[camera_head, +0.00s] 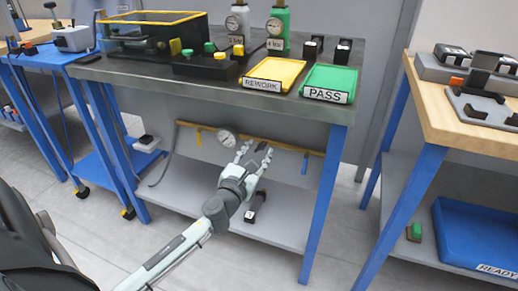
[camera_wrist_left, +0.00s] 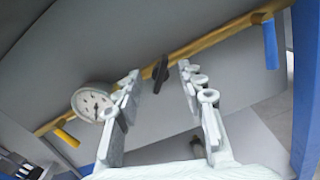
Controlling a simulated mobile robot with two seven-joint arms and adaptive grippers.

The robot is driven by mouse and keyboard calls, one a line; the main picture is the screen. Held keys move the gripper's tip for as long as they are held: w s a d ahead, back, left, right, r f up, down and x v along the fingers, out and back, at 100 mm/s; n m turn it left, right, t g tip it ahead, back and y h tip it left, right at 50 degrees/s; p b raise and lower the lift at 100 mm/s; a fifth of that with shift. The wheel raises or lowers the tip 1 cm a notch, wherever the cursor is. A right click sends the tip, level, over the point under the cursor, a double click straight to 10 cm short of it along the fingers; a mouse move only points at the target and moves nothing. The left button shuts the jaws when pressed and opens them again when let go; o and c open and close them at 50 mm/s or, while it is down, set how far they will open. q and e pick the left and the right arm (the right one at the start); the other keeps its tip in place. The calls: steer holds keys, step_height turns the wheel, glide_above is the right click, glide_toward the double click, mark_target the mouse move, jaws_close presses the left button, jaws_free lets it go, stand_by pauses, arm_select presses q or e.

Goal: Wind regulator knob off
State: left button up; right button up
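The regulator knob is a small dark bar-shaped handle on the yellow pipe under the bench, in the left wrist view (camera_wrist_left: 160,73). It also shows in the head view (camera_head: 261,147), partly hidden by my gripper. The yellow pipe (camera_wrist_left: 205,42) runs across behind it. A round white gauge (camera_head: 228,138) is on the pipe to the left of the knob, and also in the left wrist view (camera_wrist_left: 92,101). My left gripper (camera_head: 255,154) is open in front of the pipe. In its wrist view the knob appears between the fingertips; contact cannot be told. My right gripper is not in view.
A blue handle (camera_wrist_left: 270,42) hangs from the pipe at right and a yellow one (camera_wrist_left: 66,137) at left. The bench top (camera_head: 225,92) is above my gripper; its lower shelf (camera_head: 285,215) is below. A blue bench leg (camera_head: 325,190) stands to the right.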

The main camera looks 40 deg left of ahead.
arm_select(q)
steer(key=shift+w+a, duration=0.15)
steer(key=shift+w, duration=0.5)
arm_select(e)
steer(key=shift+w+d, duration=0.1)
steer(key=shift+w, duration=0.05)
arm_select(q)
jaws_close()
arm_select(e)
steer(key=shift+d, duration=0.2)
